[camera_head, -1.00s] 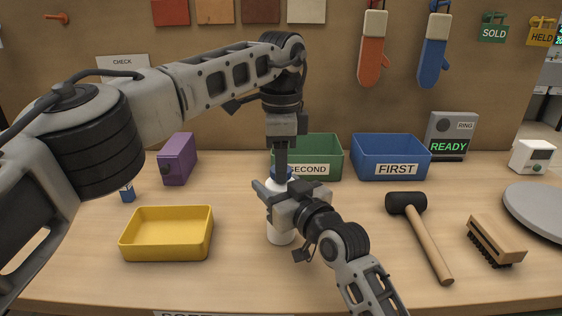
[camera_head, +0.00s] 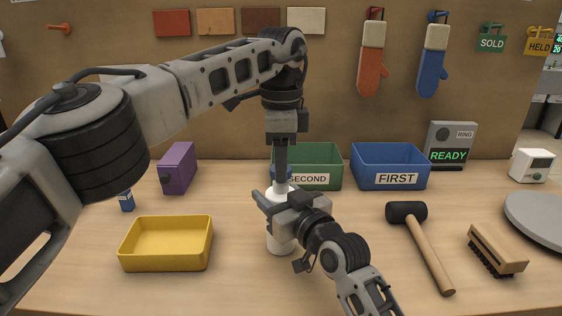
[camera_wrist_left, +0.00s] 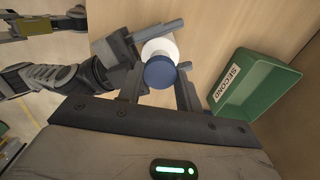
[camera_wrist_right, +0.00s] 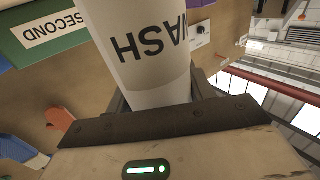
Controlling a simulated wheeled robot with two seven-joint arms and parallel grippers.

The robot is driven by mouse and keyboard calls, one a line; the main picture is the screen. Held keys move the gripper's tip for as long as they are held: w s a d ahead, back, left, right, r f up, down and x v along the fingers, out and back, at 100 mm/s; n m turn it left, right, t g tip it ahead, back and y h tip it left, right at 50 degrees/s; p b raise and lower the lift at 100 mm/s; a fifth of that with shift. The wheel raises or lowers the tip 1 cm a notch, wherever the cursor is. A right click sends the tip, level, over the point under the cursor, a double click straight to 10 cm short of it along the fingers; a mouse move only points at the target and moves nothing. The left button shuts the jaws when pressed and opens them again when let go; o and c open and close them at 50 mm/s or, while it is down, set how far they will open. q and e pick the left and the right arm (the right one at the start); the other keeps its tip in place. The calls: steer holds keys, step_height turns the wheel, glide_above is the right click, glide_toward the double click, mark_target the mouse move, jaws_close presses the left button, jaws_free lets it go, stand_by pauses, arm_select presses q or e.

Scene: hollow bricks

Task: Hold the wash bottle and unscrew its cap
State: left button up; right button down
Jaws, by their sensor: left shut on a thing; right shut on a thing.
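The white wash bottle (camera_head: 279,239) stands upright on the table, with its blue cap (camera_head: 284,173) at the top. My left gripper (camera_head: 281,177) points straight down from above and is shut on the cap. In the left wrist view the cap (camera_wrist_left: 160,73) sits between the fingers, with the white bottle (camera_wrist_left: 160,47) beyond it. I cannot tell whether a gap lies between cap and bottle. My right gripper (camera_head: 273,202) is shut around the bottle's upper body from the front right. The right wrist view shows the bottle's "WASH" lettering (camera_wrist_right: 150,42) close up.
A yellow tray (camera_head: 165,266) is at the left, with a purple box (camera_head: 177,169) behind. A green "SECOND" bin (camera_head: 325,160) and a blue "FIRST" bin (camera_head: 390,158) stand behind the bottle. A mallet (camera_head: 430,255) and a brush (camera_head: 497,250) lie to the right.

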arm_select(q)
steer(key=shift+r, duration=1.95)
arm_select(e)
steer(key=shift+c, duration=2.3)
jaws_free()
